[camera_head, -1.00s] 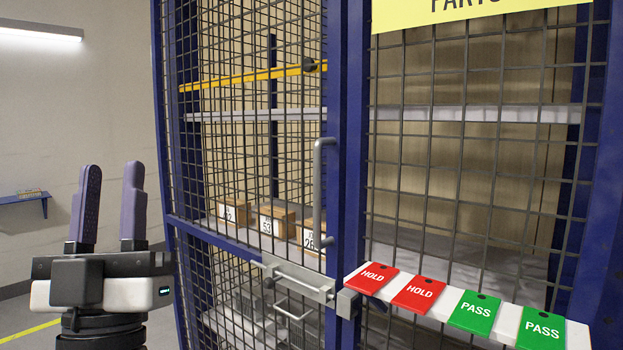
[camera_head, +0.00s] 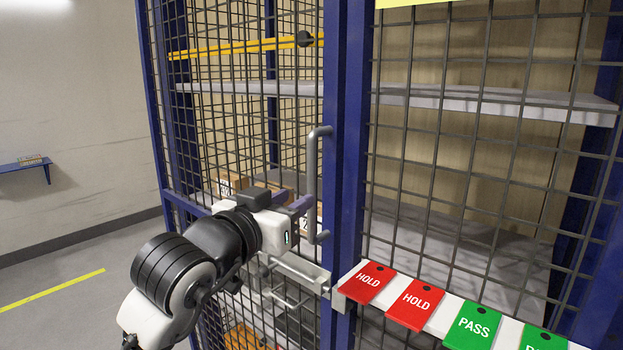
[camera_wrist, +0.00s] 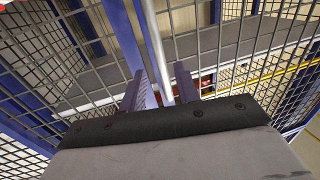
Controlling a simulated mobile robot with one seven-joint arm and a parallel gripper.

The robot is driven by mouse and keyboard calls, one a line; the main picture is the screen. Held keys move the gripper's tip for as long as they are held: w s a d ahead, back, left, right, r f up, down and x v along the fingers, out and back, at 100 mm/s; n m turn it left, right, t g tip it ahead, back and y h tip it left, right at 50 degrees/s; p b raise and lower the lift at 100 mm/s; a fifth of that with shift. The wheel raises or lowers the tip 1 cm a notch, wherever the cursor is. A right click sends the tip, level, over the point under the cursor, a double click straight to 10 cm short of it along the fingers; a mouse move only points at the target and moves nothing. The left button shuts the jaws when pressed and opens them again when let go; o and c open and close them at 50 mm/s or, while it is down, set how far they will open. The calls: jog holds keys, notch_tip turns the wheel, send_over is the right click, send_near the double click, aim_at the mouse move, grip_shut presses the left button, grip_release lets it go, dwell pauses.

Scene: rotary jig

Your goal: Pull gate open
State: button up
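The gate (camera_head: 235,120) is a wire-mesh panel in a blue frame on the left of the cage, and it looks closed against the blue post. Its grey vertical pull handle (camera_head: 313,180) stands out near the post. My gripper (camera_head: 303,203) is at the lower half of the handle, fingers pointing right toward it. In the wrist view my gripper (camera_wrist: 160,85) has its two purple fingers apart, with the handle bar (camera_wrist: 154,45) between them. Gaps show beside the bar, so the fingers do not look closed on it. Contact cannot be told.
A metal latch (camera_head: 300,270) sits below the handle. A white rail (camera_head: 450,318) with red HOLD and green PASS tags (camera_head: 472,322) runs right of the post. Boxes (camera_head: 232,184) stand on a shelf behind the mesh. Floor at the left (camera_head: 60,270) is clear.

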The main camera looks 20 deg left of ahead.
aim_at(309, 190)
jog(key=w, duration=0.2)
jog(key=w+p, duration=0.1)
jog(key=w, duration=0.1)
jog(key=w+d+p, duration=0.1)
jog(key=w, duration=0.2)
grip_shut()
